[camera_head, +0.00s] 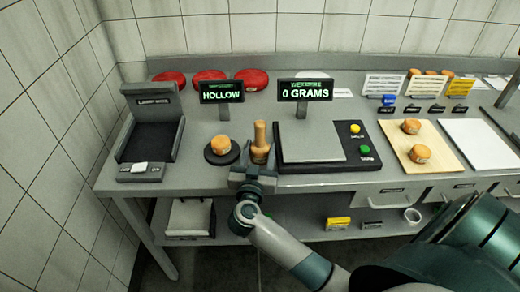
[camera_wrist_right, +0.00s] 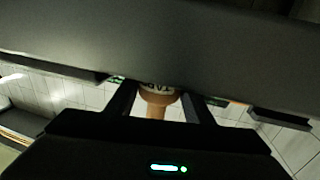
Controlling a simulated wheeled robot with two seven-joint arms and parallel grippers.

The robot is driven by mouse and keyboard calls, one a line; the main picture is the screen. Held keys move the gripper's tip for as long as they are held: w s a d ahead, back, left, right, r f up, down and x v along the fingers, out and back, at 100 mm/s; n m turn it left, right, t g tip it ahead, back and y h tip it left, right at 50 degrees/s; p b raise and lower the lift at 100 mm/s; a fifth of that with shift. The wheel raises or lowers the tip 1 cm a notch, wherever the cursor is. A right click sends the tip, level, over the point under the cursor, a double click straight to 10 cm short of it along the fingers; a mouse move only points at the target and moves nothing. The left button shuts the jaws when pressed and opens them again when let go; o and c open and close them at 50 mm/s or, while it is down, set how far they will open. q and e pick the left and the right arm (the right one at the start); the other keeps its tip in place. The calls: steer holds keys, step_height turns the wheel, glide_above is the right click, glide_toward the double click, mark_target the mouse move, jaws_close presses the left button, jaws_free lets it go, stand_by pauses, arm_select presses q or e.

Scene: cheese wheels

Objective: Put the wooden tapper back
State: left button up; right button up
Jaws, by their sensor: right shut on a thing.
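The wooden tapper (camera_head: 260,138) is upright, its light wooden top showing above my right gripper (camera_head: 259,163). My right gripper is shut on it, between the cheese wheel on the round dark pad and the scale. The right wrist view shows the tapper (camera_wrist_right: 158,98) between the two dark fingers of the right gripper (camera_wrist_right: 160,104). I cannot tell whether the tapper's lower end touches the table. My left gripper is not in view.
A cheese wheel (camera_head: 221,145) sits on a round dark pad just left. The scale (camera_head: 308,140), reading 0 GRAMS, is close on the right. A HOLLOW display (camera_head: 222,92) stands behind. A wooden board (camera_head: 430,157) holds two cheese wheels. A dark device (camera_head: 152,135) stands at left.

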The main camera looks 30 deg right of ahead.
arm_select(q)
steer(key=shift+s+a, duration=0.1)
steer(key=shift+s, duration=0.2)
arm_select(e)
steer(key=o, duration=1.2)
steer(key=shift+f, duration=0.1)
steer(key=shift+c, duration=0.2)
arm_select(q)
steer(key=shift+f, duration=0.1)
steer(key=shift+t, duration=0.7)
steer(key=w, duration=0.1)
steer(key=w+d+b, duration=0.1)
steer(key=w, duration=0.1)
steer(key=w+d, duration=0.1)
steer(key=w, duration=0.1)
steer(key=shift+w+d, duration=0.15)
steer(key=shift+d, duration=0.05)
arm_select(e)
steer(key=v, duration=1.2)
